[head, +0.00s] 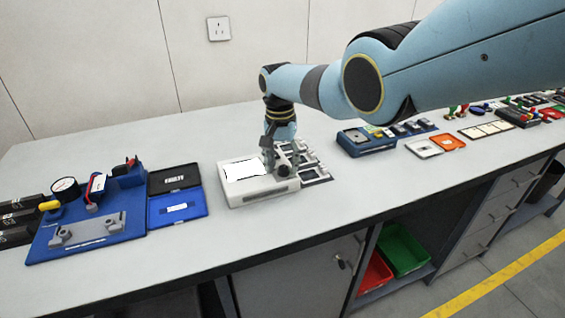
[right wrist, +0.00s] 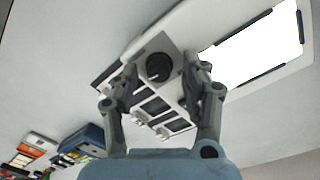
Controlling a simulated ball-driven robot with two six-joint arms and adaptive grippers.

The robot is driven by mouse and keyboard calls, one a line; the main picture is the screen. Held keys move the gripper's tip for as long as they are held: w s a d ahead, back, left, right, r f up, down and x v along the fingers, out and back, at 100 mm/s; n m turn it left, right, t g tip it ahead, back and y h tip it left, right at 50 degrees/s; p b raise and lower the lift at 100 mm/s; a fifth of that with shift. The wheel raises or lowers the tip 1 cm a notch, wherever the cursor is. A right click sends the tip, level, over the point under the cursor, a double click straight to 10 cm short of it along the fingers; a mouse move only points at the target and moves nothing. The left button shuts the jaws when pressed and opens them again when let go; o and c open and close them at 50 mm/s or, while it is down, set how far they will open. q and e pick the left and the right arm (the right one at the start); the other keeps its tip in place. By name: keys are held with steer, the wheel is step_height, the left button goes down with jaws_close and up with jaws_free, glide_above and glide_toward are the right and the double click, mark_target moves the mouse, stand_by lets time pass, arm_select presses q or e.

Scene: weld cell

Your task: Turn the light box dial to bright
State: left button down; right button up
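The light box (head: 262,192) is a pale box with a glowing white panel (head: 244,168) on top, on the bench near the middle of the head view. The panel also shows at the upper right of the right wrist view (right wrist: 255,48). Its round black dial (right wrist: 158,67) sits on a grey plate beside the panel; its pointer setting is too small to tell. My right gripper (head: 281,168) is over the dial end of the box, pointing down. In the right wrist view its open fingers (right wrist: 161,68) lie on either side of the dial, with gaps visible. My left gripper is not in view.
A rack of small dark-windowed pieces (head: 315,172) adjoins the box's right side. A blue fixture board with a gauge (head: 85,235) and an open blue case (head: 178,207) stand left. A blue tray (head: 368,148) and an orange case (head: 449,142) lie right. The bench front is clear.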

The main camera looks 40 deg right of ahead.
mark_target(281, 166)
step_height(281, 166, up, 12)
steer(key=shift+w+a, duration=0.15)
steer(key=shift+w, duration=0.05)
stand_by(0.4)
stand_by(0.4)
